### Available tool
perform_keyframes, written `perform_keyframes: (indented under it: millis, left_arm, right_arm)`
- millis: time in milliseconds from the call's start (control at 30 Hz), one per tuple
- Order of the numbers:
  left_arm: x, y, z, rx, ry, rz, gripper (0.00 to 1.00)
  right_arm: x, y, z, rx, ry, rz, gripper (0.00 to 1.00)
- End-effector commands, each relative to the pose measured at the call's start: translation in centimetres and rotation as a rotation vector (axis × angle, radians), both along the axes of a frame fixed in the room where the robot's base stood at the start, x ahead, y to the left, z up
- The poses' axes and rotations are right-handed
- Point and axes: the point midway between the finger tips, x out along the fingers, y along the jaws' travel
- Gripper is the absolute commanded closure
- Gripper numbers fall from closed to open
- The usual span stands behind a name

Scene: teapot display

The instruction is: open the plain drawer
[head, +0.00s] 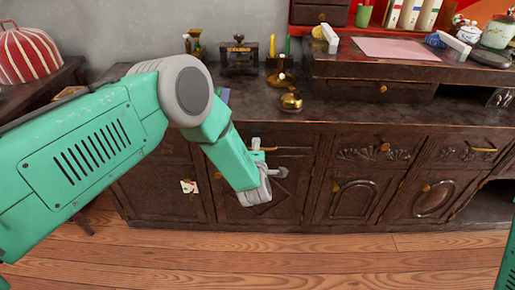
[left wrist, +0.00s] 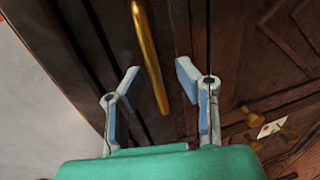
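The plain drawer (head: 300,160) is a dark wooden front in the cabinet, without carving, and looks closed. Its brass bar handle (head: 292,149) shows just right of my left gripper (head: 269,160). In the left wrist view the handle (left wrist: 149,55) runs lengthwise between the two spread fingers of my left gripper (left wrist: 158,74). The fingers are open, with a gap on each side of the bar. I cannot tell how far the fingertips are from the drawer front. My left forearm hides part of the cabinet. My right gripper is out of view; only a bit of that arm shows at the right edge.
Carved drawers (head: 360,153) with brass pulls are to the right, above cupboard doors (head: 350,200). The countertop holds a brass pot (head: 291,101) and other ornaments. A red striped dome (head: 27,54) stands at far left. The wooden floor (head: 300,262) in front is clear.

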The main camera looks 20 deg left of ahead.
Motion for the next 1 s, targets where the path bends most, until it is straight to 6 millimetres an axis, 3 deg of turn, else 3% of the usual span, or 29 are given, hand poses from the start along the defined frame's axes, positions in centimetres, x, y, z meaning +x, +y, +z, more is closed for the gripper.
perform_keyframes:
  millis: [367,800,1000]
  left_arm:
    - [-0.6,-0.3,0.1,-0.002,0.001,-0.002,0.71]
    - [-8.5,-2.7,1.8,-0.001,0.003,-0.003,0.71]
    - [-10.7,-3.3,2.3,0.000,0.002,-0.001,0.71]
  right_arm:
    - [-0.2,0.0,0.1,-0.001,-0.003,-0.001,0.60]
    - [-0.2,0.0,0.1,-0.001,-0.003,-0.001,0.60]
    - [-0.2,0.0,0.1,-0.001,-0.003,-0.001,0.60]
